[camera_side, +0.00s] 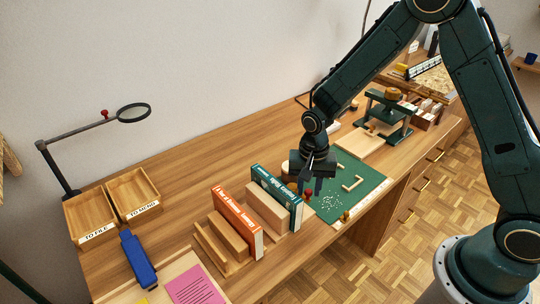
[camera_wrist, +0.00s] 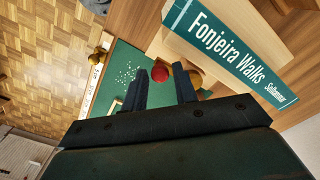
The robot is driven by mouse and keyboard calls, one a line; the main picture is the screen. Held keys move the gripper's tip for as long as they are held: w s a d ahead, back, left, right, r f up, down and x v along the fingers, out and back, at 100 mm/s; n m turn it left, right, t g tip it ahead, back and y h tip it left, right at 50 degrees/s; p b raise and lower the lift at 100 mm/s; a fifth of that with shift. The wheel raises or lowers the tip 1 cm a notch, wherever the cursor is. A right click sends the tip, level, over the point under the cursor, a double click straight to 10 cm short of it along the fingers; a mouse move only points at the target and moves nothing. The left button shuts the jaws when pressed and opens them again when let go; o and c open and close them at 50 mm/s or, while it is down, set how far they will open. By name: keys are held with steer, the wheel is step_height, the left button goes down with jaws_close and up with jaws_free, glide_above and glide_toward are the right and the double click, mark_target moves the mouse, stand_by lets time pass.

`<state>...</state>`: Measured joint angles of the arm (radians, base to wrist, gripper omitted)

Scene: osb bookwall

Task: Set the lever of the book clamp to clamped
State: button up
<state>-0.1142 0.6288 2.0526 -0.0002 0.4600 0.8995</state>
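A red knob (camera_side: 308,193) stands at the right end of the wooden book holder (camera_side: 228,236), close beside the teal book (camera_side: 277,196). In the wrist view the red knob (camera_wrist: 160,76) shows in line with the gap between my fingertips. Wooden parts lie behind it, and the lever's shaft is mostly hidden, so I cannot tell its setting. My gripper (camera_side: 312,184) points down over the near left part of the green mat. Its two dark fingers are apart with nothing between them, also in the wrist view (camera_wrist: 162,84). I cannot tell whether they touch the knob.
An orange book (camera_side: 238,223) stands left of the teal one. The green mat (camera_side: 352,203) carries a wooden bracket and pale crumbs. A dark green press (camera_side: 384,115) stands behind. Two wooden trays (camera_side: 91,214), a blue tool (camera_side: 137,260) and a magnifier are at the left.

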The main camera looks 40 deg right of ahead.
jaws_close()
